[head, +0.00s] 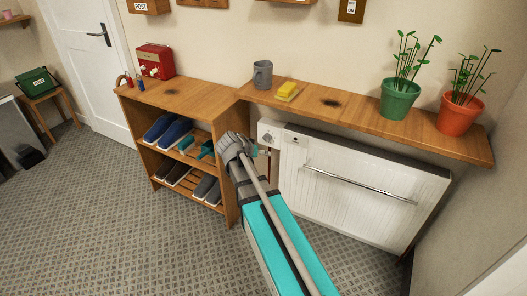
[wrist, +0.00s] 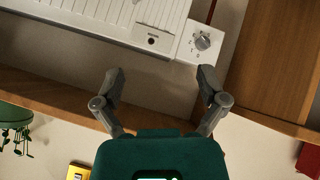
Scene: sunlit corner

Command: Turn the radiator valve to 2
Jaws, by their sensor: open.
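The radiator (head: 365,185) is a white ribbed panel with a rail, under the wooden shelf. Its valve (head: 267,137) is a small grey knob on a white plate at the radiator's left end. In the wrist view, the picture is turned over and the valve knob (wrist: 202,42) shows on its plate with small marks around it. The marks and the knob's setting are too small to read surely. My gripper (wrist: 159,72) is open and empty, its fingers apart; the knob lies beyond the right finger, not between them. In the head view my gripper (head: 238,146) is just left of the valve.
The shelf (head: 325,103) runs above the radiator with a grey mug (head: 262,74), a yellow sponge (head: 287,91), a green pot (head: 399,99) and an orange pot (head: 460,113). A wooden shoe rack (head: 180,95) stands close on the left. The carpeted floor in front is clear.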

